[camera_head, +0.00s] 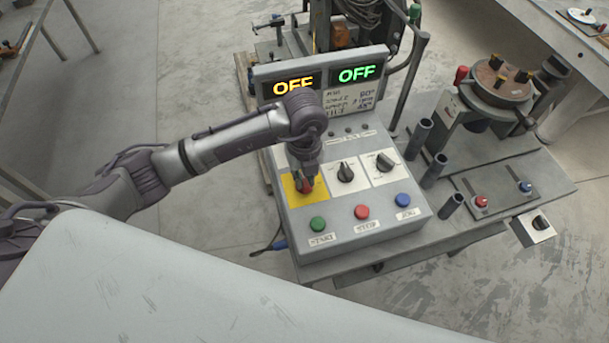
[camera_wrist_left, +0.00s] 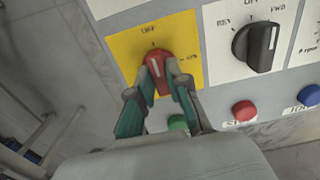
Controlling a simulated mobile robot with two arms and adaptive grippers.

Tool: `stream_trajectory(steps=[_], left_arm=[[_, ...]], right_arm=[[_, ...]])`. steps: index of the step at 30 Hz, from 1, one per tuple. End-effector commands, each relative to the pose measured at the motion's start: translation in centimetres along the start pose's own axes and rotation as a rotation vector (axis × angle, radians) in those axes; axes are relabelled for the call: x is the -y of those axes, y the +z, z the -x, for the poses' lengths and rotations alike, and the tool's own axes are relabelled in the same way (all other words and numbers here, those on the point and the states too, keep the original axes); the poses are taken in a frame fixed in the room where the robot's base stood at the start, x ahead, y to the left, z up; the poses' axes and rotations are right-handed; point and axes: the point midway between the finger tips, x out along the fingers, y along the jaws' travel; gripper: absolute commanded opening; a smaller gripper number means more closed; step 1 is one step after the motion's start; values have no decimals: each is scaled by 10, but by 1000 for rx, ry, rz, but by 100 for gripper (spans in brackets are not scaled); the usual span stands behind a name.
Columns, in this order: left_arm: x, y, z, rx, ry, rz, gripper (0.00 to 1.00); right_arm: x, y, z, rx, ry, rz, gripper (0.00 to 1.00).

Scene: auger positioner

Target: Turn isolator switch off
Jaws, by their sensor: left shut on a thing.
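The red isolator switch knob (camera_wrist_left: 157,70) sits on a yellow plate (camera_wrist_left: 123,49) marked OFF at the top and ON at the right in the left wrist view. The knob's upper end points up, close to the OFF mark. My left gripper (camera_wrist_left: 162,88) is shut on the knob. In the head view my left gripper (camera_head: 304,183) reaches down onto the yellow plate (camera_head: 289,187) and hides most of the red knob. The display above the panel reads OFF in yellow and OFF in green. My right gripper is not in view.
Black selector knobs (camera_head: 345,172) sit right of the plate. Green START (camera_head: 318,224), red STOP (camera_head: 361,212) and blue JOG (camera_head: 403,200) buttons line the panel's front. Upright dark tubes (camera_head: 434,170) and a round fixture (camera_head: 500,83) stand to the right on the bench.

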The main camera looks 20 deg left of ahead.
Motion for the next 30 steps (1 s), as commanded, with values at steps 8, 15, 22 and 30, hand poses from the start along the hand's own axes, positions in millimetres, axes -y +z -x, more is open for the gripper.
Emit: stream_trajectory(steps=[8,15,22,30], left_arm=[[1,2,2,6,-5,11,0],[1,2,2,5,-5,10,33],[0,1,1,3,-2,8,42],[1,1,14,3,-5,6,42]], right_arm=[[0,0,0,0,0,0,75],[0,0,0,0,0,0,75],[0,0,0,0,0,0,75],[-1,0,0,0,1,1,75]])
